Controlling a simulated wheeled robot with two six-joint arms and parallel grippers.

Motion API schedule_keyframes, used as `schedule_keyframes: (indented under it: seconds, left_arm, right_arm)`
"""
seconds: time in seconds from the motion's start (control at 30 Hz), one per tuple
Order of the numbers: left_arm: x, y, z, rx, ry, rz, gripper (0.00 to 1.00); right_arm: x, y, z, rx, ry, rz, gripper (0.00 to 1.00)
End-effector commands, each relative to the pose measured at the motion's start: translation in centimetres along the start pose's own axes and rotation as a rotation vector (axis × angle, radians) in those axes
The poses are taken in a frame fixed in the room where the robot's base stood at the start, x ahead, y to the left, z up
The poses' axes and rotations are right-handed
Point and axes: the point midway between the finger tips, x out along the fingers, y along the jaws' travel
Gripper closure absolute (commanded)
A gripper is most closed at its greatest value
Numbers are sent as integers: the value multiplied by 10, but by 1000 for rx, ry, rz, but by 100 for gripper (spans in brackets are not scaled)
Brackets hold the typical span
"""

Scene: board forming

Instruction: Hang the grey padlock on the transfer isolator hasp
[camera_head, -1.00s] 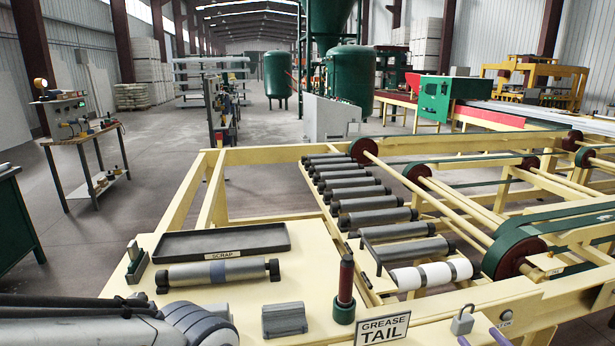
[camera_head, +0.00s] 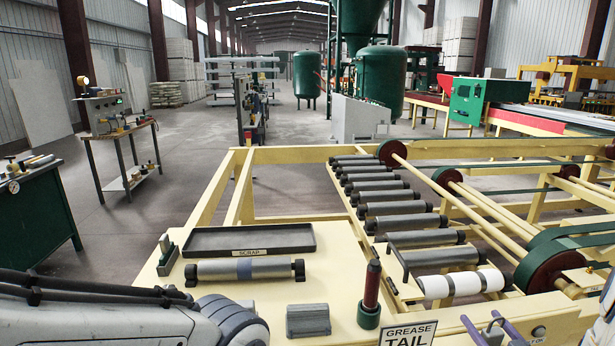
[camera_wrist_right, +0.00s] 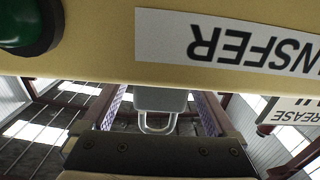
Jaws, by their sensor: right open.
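The grey padlock (camera_head: 492,336) is at the bottom right of the head view, on the yellow frame's front edge, partly cut off. In the right wrist view its grey body (camera_wrist_right: 160,99) and shackle (camera_wrist_right: 157,123) show. My right gripper (camera_head: 479,316) is open, with its two purple fingers on either side of the padlock. The fingers also flank it in the right wrist view (camera_wrist_right: 159,108), with visible gaps. A TRANSFER label (camera_wrist_right: 230,42) crosses the top of that view, upside down. I cannot make out the hasp. My left gripper is out of view.
The GREASE TAIL sign (camera_head: 408,335) stands left of the padlock, and a round knob (camera_head: 538,331) is right of it. A red-handled tool in a green base (camera_head: 369,316), a grey block (camera_head: 308,320), a roller (camera_head: 245,270) and the SCRAP tray (camera_head: 250,240) occupy the tabletop.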

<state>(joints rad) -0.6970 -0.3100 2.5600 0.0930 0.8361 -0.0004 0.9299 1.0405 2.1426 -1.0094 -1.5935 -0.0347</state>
Motion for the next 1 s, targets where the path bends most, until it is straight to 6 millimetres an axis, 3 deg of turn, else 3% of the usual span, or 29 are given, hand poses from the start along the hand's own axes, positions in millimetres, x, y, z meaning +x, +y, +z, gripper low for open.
schedule_keyframes:
  seconds: [0.13,0.3,0.37,0.4,0.57,1.0]
  left_arm:
    - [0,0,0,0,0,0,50]
    - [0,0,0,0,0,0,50]
    - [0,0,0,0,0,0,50]
    - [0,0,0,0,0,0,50]
    - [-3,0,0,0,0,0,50]
    - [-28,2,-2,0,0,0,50]
  right_arm:
    - [0,0,0,0,0,0,7]
    - [0,0,0,0,0,0,72]
    - [0,0,0,0,0,0,95]
    - [0,0,0,0,1,0,100]
    - [0,0,-4,0,1,0,100]
    - [0,0,-39,0,1,0,100]
